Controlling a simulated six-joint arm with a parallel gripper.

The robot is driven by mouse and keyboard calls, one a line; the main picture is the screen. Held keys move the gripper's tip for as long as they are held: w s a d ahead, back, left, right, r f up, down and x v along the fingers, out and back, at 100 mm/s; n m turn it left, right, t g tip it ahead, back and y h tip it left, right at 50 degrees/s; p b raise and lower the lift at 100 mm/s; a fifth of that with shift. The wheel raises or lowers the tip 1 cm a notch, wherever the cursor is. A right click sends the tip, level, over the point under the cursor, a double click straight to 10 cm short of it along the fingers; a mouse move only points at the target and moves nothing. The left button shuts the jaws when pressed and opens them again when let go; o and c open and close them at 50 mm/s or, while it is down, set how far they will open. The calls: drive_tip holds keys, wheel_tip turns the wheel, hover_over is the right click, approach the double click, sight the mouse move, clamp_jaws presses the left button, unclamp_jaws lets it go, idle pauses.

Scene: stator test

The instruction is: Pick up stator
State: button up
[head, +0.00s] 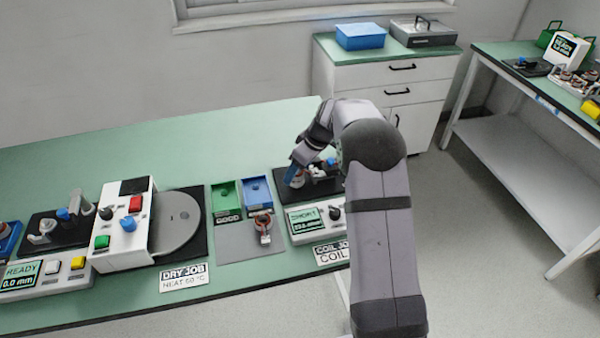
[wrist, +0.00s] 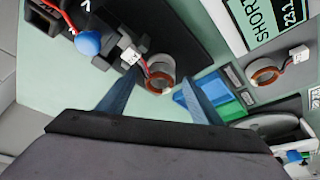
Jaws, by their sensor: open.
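One stator, a ring with copper windings, sits at the black coil test fixture; in the wrist view this stator (wrist: 160,73) shows red wires running to a white connector (wrist: 130,57). A second stator (head: 264,224) lies on the grey mat in the head view, and it also shows in the wrist view (wrist: 265,73) with its white connector (wrist: 298,53). My gripper (head: 292,174) is over the fixture in the head view. In the wrist view, its blue fingers (wrist: 158,80) are open and apart, with the fixture stator between and beyond their tips. Contact cannot be told.
The coil tester (head: 315,221) shows SHORT. A green bin (head: 226,198) and a blue bin (head: 256,190) stand left of the fixture (head: 322,186). A white heater unit (head: 125,235) with a round grey plate (head: 177,222) stands farther left. The table's back is clear.

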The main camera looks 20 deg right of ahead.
drive_tip(key=c, duration=1.3)
